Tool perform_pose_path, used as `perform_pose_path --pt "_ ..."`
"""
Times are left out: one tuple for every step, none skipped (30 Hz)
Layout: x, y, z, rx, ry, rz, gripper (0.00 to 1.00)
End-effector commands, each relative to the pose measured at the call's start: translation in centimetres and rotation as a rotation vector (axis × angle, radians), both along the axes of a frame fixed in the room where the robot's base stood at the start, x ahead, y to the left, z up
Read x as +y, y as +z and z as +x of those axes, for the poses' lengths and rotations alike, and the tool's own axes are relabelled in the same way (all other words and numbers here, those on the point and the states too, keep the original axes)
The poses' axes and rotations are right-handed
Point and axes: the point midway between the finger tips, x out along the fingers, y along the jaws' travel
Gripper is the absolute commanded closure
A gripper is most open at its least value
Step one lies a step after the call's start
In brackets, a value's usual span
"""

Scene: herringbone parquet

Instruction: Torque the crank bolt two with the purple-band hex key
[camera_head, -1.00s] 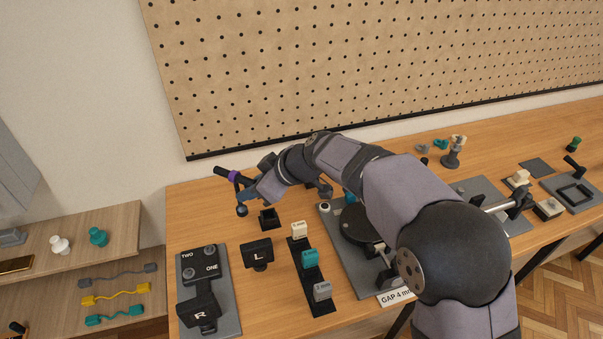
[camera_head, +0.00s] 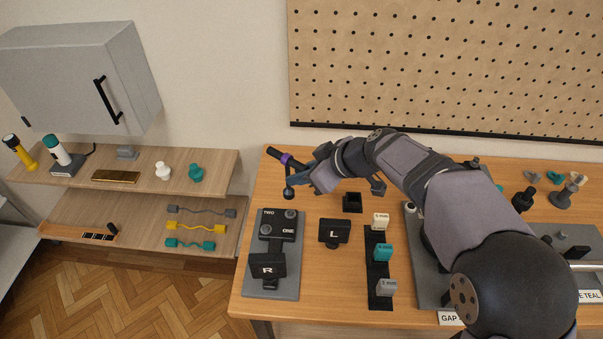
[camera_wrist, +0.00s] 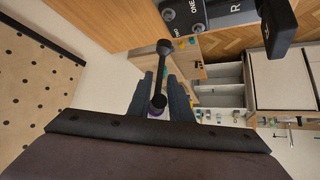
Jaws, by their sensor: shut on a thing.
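My gripper (camera_head: 314,180) is shut on the purple-band hex key (camera_head: 285,159), a dark key with a purple ring on its handle and a round knob at its lower end. It is held in the air above the bench's back left part. In the wrist view the key (camera_wrist: 162,70) sticks out from between the fingers (camera_wrist: 160,98). The crank block (camera_head: 277,226) has labels TWO and ONE and two round bolts; the bolt beside TWO (camera_head: 291,214) is uncovered. The key's knob appears just above that block in the head view, apart from it.
A pedal marked R (camera_head: 267,267) sits at the crank plate's (camera_head: 272,289) front. A pedal marked L (camera_head: 334,232), a black holder (camera_head: 352,203) and a strip of gauge blocks (camera_head: 379,291) stand to the right. Shelves (camera_head: 140,172) lie left of the bench.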

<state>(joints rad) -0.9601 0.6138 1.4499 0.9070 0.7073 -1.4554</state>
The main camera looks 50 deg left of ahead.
Motion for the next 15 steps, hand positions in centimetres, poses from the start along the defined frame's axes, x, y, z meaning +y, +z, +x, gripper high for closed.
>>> perform_pose_path --pt "0.0 0.0 0.0 -0.001 -0.001 0.002 1.0" --pt "0.0 0.0 0.1 -0.001 -0.001 0.002 1.0" --pt "0.0 0.0 0.1 -0.001 -0.001 0.003 1.0" --pt "0.0 -0.1 0.1 0.0 -0.002 0.004 1.0" --pt "0.0 -0.1 0.1 0.0 -0.002 0.004 1.0" --pt "0.0 -0.1 0.1 0.001 -0.003 0.005 1.0" --pt "-0.1 -0.2 0.1 0.001 -0.004 0.005 1.0" --pt "-0.1 -0.2 0.1 0.001 -0.004 0.006 1.0" --pt "-0.1 -0.2 0.1 0.002 -0.003 0.007 1.0" --pt "-0.1 -0.4 0.1 0.002 -0.003 0.006 1.0" --pt "-0.1 -0.6 0.1 0.003 -0.003 0.006 1.0" --pt "-0.1 -0.9 0.1 0.003 -0.003 0.006 1.0" --pt "-0.1 -1.2 0.1 0.003 -0.003 0.006 1.0" --pt "-0.1 -1.4 0.1 0.003 -0.003 0.006 1.0" --pt "-0.1 -1.7 0.1 0.003 -0.003 0.006 1.0"
